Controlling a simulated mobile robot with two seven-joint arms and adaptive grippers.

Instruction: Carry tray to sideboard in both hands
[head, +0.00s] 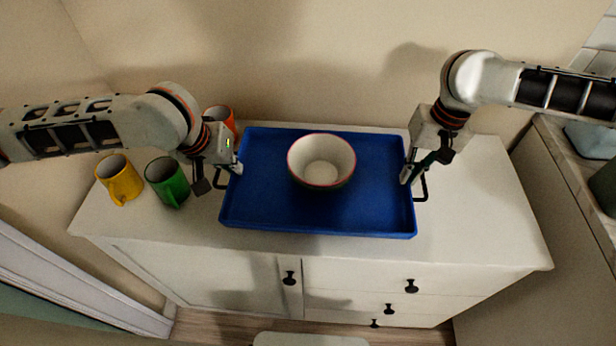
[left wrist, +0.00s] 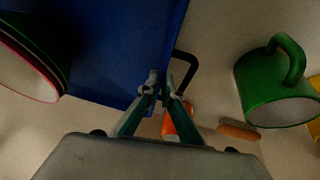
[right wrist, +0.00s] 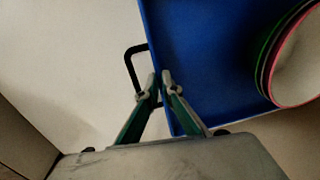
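The blue tray (head: 270,205) lies level at the middle of the white sideboard top (head: 480,215); whether it touches the top or hangs just above is unclear. A bowl (head: 322,165), pale inside with a red rim and green outside, stands on it. My left gripper (head: 236,170) is at the tray's left side, its fingers nearly together on the side wall by the black handle (left wrist: 190,68). My right gripper (head: 408,172) is likewise closed on the right side wall, beside the other black handle (right wrist: 130,68). The exact finger contact is partly hidden.
A yellow mug (head: 120,180), a green mug (head: 166,183) and an orange mug (head: 220,117) stand left of the tray, close to my left gripper. The sideboard top right of the tray is clear. A counter (head: 580,165) stands at the right, a wall behind.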

